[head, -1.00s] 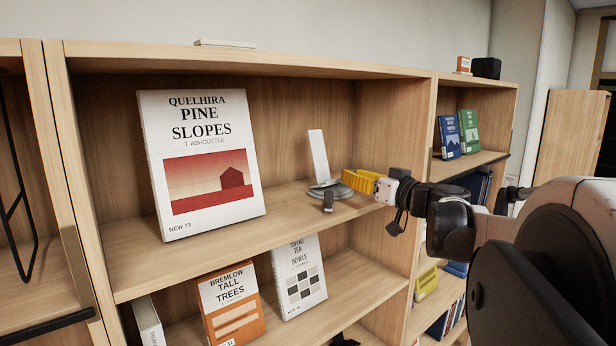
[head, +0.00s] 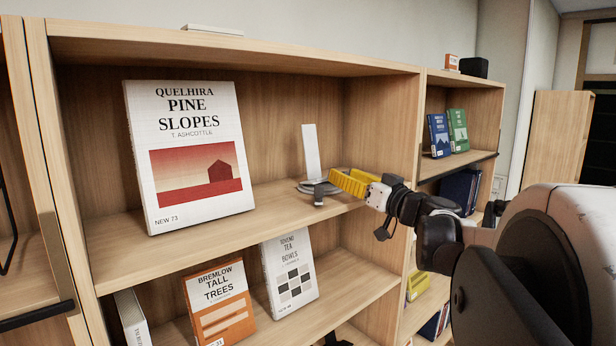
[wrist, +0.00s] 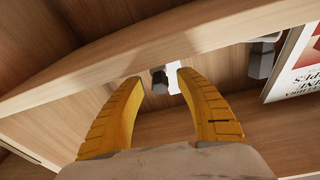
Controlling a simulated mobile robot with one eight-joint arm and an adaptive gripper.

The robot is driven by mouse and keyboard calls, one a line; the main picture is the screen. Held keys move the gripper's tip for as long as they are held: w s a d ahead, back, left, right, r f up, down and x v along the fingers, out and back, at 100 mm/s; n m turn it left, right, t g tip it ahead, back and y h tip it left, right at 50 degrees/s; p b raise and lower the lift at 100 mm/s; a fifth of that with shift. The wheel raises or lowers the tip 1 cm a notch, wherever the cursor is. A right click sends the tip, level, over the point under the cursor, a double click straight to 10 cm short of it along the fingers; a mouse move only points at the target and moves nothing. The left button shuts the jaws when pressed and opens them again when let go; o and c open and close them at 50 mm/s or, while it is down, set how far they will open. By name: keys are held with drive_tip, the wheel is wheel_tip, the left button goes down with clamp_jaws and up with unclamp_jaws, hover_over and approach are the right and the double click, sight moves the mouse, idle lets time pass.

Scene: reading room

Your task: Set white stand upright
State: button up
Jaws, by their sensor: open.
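The white stand (head: 311,152) is on the upper shelf of the near bookcase, right of the large book. Its narrow white plate rises with a slight lean, and a grey rounded part lies low around its foot. A small dark block (head: 319,195) shows at the front of it. My gripper (head: 333,182) has yellow fingers and reaches in from the right, close beside the stand's lower part. In the wrist view, the fingers (wrist: 157,76) are apart, with the dark block and a bit of white (wrist: 174,77) beyond their tips. I cannot tell whether they touch.
The large white book "Pine Slopes" (head: 190,155) stands left on the same shelf (head: 215,232). Books, including an orange one (head: 220,308), stand on the shelf below. The bookcase's right side panel (head: 390,140) is close to my gripper. Bare shelf lies between book and stand.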

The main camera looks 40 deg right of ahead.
drive_tip(key=s+f, duration=0.1)
drive_tip(key=s, duration=1.1)
drive_tip(key=shift+f, duration=0.25)
drive_tip(key=shift+w, duration=0.1)
drive_tip(key=shift+r, duration=0.15)
drive_tip(key=c, duration=0.4)
drive_tip(key=d+r+m, duration=0.1)
drive_tip(key=r, duration=0.1)
drive_tip(key=w+d+r+m+h, duration=0.1)
drive_tip(key=r, duration=0.1)
drive_tip(key=w+d+r+m, duration=0.1)
drive_tip(key=m, duration=0.1)
drive_tip(key=shift+r+p, duration=0.35)
drive_tip(key=shift+r, duration=0.05)
clamp_jaws()
drive_tip(key=w+p, duration=0.1)
drive_tip(key=w, duration=0.2)
drive_tip(key=w+f+p, duration=0.1)
drive_tip(key=w, duration=0.2)
drive_tip(key=w+p, duration=0.1)
drive_tip(key=w, duration=0.2)
drive_tip(key=shift+w+a+f, duration=0.15)
drive_tip(key=shift+w+a, duration=0.05)
drive_tip(key=shift+a, duration=0.2)
drive_tip(key=shift+s+a+f, duration=0.1)
drive_tip(key=shift+s+f, duration=0.05)
drive_tip(key=shift+f, duration=0.3)
